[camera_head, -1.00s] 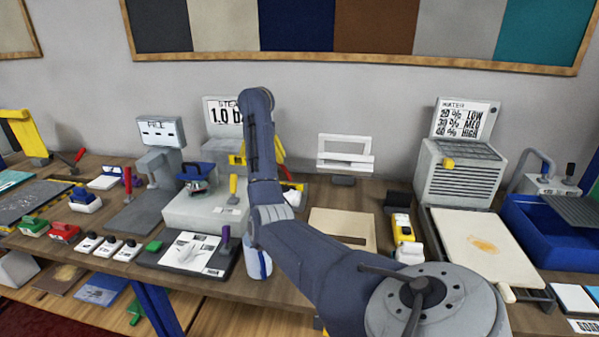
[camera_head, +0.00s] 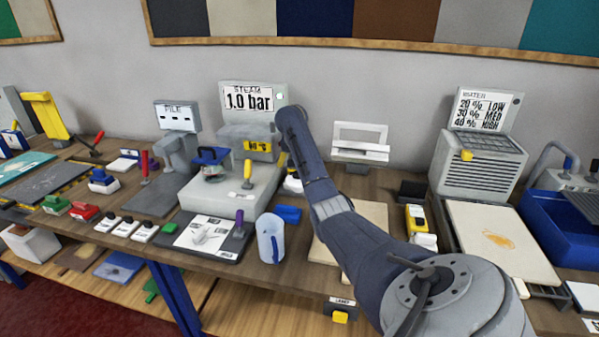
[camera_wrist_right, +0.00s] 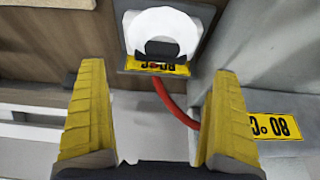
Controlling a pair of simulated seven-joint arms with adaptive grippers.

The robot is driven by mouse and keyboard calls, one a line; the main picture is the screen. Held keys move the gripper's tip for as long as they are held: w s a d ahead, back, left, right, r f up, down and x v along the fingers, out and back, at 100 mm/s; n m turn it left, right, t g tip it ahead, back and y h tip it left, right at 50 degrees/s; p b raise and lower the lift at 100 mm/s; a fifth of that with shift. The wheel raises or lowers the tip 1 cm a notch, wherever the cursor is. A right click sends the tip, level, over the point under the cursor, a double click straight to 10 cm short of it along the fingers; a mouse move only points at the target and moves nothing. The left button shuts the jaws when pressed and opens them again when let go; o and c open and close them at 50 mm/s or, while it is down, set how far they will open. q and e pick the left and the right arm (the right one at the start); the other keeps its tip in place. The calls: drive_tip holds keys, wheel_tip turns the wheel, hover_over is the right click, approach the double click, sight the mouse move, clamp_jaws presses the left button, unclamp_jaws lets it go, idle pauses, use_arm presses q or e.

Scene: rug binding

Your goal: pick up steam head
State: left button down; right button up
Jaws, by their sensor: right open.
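The steam head is most likely the white rounded piece with a dark opening (camera_wrist_right: 163,32) in the right wrist view. It sits on a grey holder with a yellow label, and a red hose (camera_wrist_right: 172,100) runs below it. In the head view a bit of this white piece (camera_head: 292,184) shows beside my right arm. My right gripper (camera_wrist_right: 158,75) has its yellow fingers wide apart with nothing between them. The white piece lies beyond the fingertips, apart from them. In the head view my forearm hides most of this gripper. My left gripper is not in view.
The grey steam unit (camera_head: 253,97) reads 1.0 bar and stands behind the arm's end. A white jug with a blue handle (camera_head: 270,238) stands near the table's front edge. A blue-handled tool (camera_head: 212,160) rests on a grey block to the left. A white frame stand (camera_head: 360,145) is at right.

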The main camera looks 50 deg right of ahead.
drive_tip(key=shift+x, duration=3.25)
drive_tip(key=shift+w, duration=0.1)
drive_tip(key=shift+c, duration=0.5)
drive_tip(key=shift+r, duration=0.1)
drive_tip(key=c, duration=1.6)
drive_tip(key=shift+r, duration=0.1)
drive_tip(key=shift+c, duration=0.2)
wheel_tip(320, 180, up, 20)
drive_tip(key=shift+f, duration=0.1)
drive_tip(key=o, duration=1)
clamp_jaws()
